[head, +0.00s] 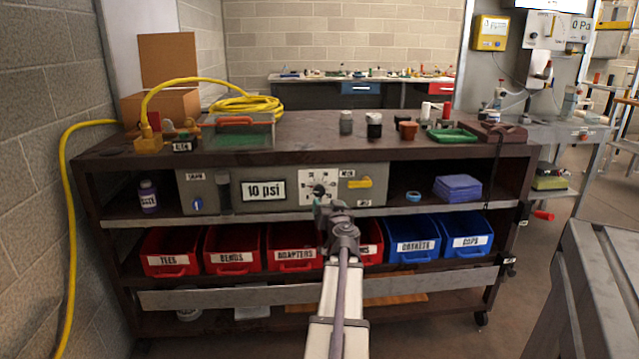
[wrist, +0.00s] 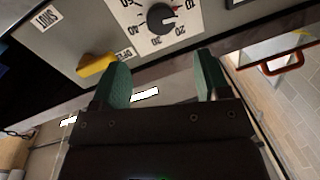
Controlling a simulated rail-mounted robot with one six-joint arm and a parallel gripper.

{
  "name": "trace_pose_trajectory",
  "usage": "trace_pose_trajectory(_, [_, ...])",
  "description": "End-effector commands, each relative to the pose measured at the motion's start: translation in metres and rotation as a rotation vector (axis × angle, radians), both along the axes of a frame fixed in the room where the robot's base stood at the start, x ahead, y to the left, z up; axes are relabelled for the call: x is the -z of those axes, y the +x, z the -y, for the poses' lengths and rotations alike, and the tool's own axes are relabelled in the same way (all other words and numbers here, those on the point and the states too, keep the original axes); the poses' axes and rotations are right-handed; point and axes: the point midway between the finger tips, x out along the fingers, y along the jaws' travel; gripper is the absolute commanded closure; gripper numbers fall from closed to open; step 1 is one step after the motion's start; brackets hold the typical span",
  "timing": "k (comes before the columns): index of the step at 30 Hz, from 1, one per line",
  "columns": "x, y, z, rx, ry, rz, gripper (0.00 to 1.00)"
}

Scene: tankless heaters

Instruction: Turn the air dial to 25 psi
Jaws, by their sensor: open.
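The air dial (head: 319,189) is a round black knob on a square white plate with numbers around it, on the grey panel (head: 290,208) in the cart's upper bay. The display (head: 263,191) beside it reads 10 psi. The dial (wrist: 161,18) also shows in the wrist view, at the top, with a small red mark at its edge; the picture is turned over there. My gripper (head: 322,208) is just in front of and below the dial in the head view. In the wrist view its two green fingers (wrist: 162,82) are apart and empty, short of the knob.
A yellow valve handle (head: 360,183) sticks out right of the dial; it is near one finger in the wrist view (wrist: 97,64). Red bins (head: 232,250) and blue bins (head: 412,247) fill the shelf below. The cart top (head: 300,130) overhangs the panel.

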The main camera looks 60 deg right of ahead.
Motion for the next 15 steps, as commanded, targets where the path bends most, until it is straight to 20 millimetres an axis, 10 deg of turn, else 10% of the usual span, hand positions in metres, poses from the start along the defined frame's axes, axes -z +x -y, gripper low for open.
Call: trace_pose_trajectory(15, [0.001,0.04,0.043,-0.001,-0.028,-0.033,0.31])
